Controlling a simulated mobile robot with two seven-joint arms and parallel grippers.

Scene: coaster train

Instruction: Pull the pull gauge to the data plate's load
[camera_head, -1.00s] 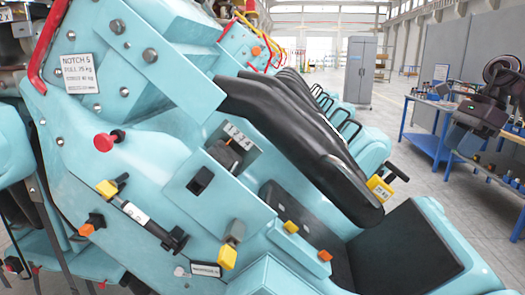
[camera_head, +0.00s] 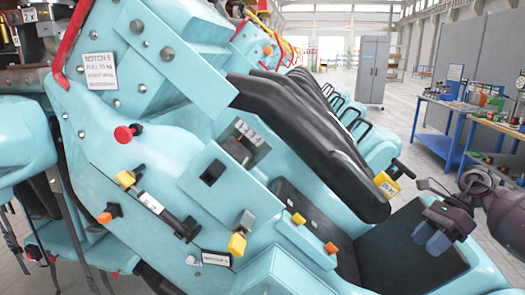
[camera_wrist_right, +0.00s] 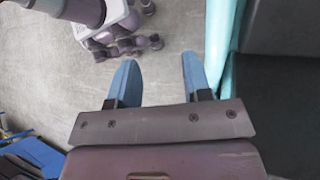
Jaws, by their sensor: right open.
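The data plate (camera_head: 101,70) is a white card on the train's upper left side; it seems to read "NOTCH 5, PULL 35 kg", with a smaller line unclear. A yellow box with a small display and a black handle, apparently the pull gauge (camera_head: 386,186), sits at the lower end of the black lap bar (camera_head: 320,140). My right gripper (camera_head: 432,238) is below and right of it, over the seat's edge, apart from it. In the right wrist view its blue fingers (camera_wrist_right: 156,85) are spread and empty, above the floor beside the seat. My left gripper is not in view.
The turquoise car side carries a red knob (camera_head: 127,132), a counter window (camera_head: 247,132), and yellow and orange knobs. The black seat pad (camera_head: 400,262) lies below the lap bar. Blue workbenches (camera_head: 440,125) and a grey cabinet (camera_head: 373,70) stand behind. The aisle floor is open.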

